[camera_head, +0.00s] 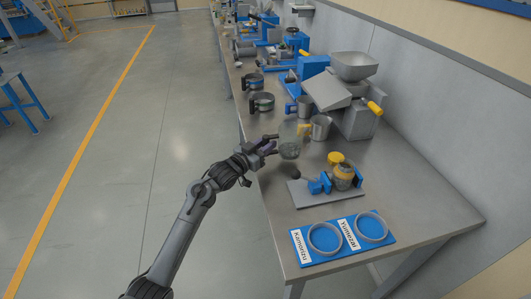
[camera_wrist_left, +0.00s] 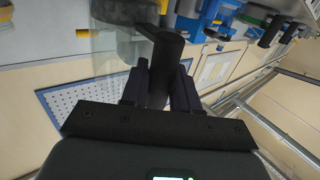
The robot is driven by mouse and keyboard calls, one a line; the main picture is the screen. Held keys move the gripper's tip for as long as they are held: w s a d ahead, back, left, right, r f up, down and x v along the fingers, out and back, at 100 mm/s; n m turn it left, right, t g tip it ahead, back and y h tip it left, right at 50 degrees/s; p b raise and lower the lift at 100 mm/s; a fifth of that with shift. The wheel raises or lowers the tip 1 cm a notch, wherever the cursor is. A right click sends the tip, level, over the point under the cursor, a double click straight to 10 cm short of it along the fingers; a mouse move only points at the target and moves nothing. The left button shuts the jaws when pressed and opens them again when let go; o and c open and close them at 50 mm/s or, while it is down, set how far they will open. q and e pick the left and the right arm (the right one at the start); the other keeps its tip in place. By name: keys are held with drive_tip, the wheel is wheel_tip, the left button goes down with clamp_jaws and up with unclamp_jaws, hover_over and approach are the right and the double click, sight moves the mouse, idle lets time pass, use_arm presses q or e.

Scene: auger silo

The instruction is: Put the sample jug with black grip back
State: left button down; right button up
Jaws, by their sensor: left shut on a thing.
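My left gripper (camera_head: 271,145) is shut on the black grip of the clear sample jug (camera_head: 290,151) over the near part of the bench. In the left wrist view the black grip (camera_wrist_left: 164,58) stands between the fingers, and the clear jug wall (camera_wrist_left: 97,62) shows to its left. I cannot tell for sure whether the jug touches the bench. A blue board (camera_head: 345,246) with two pale rings, labelled Kamorizu and Yumezai, lies at the bench's near end. My right gripper is not in view.
A yellow-handled metal jug (camera_head: 320,128) and a blue-handled one (camera_head: 304,107) stand just beyond. A grey plate (camera_head: 308,193) bears a blue clamp and an amber jar (camera_head: 343,178). A hopper machine (camera_head: 354,95) stands by the wall. Two dark round vessels (camera_head: 262,104) sit along the left edge.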

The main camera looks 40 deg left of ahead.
use_arm(q)
drive_tip(key=shift+f+b, duration=0.35)
drive_tip(key=shift+f, duration=1.15)
drive_tip(key=c, duration=0.8)
unclamp_jaws()
drive_tip(key=shift+f, duration=0.2)
drive_tip(key=shift+c, duration=0.2)
drive_tip(key=shift+r, duration=0.15)
drive_tip(key=shift+s, duration=0.55)
drive_tip(key=s+p, duration=0.2)
drive_tip(key=s, duration=0.9)
drive_tip(key=shift+a, duration=0.25)
